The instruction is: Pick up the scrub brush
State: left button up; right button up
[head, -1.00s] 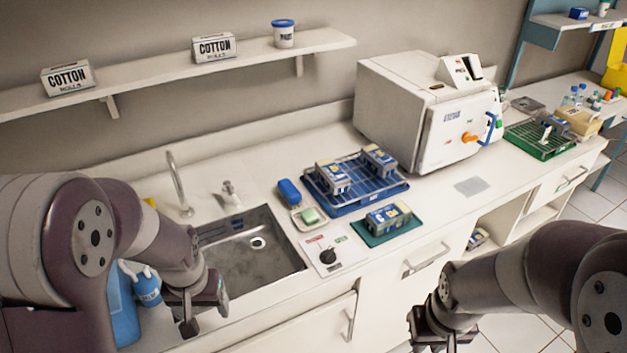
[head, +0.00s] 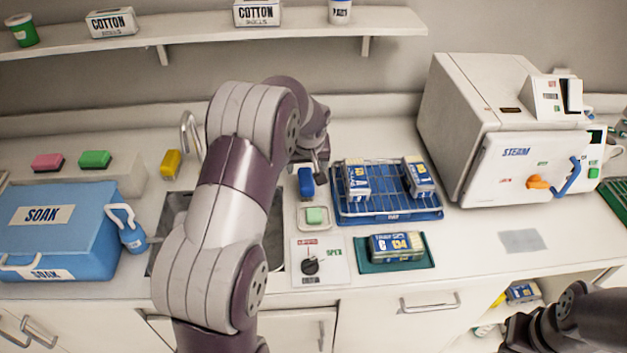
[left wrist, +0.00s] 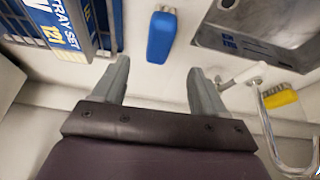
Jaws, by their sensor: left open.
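The blue block-shaped thing, which I take to be the scrub brush (head: 306,182), lies on the counter between the sink and the blue wire rack. In the left wrist view the brush (left wrist: 161,38) stands just beyond the gap between my left fingers. My left gripper (head: 312,166) is open and empty, close behind the brush in the head view; its fingers also show in the left wrist view (left wrist: 160,80), apart from the brush. My right gripper (head: 514,334) shows only partly at the bottom right, far from the brush, its jaws unclear.
My left arm covers much of the sink (head: 274,238). The rack (head: 390,214) with boxed sets is right of the brush. A soap dish (head: 301,222) with green soap is in front. The faucet (left wrist: 272,125) and yellow block (left wrist: 281,97) are near my left gripper.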

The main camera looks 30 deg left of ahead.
aim_at(306, 177)
pick_arm(q)
jog(key=x, duration=0.5)
jog(key=shift+w+d+p, duration=0.3)
jog(key=x, duration=0.1)
jog(key=p+x, duration=0.1)
jog(key=x, duration=0.2)
jog(key=shift+s+a+f+p, duration=0.2)
jog(key=shift+a+f+p, duration=0.1)
jog(key=shift+a+f, duration=0.1)
jog(key=shift+w+f, duration=0.15)
jog(key=shift+w, duration=0.05)
jog(key=shift+s+d, duration=0.1)
jog(key=shift+d, duration=0.05)
jog(key=c, duration=1.1)
pick_arm(e)
jog(key=shift+w+d+r, duration=0.1)
jog(key=shift+w+r, duration=0.05)
jog(key=shift+r, duration=0.45)
jog(key=shift+w+r, duration=0.1)
jog(key=shift+r, duration=0.45)
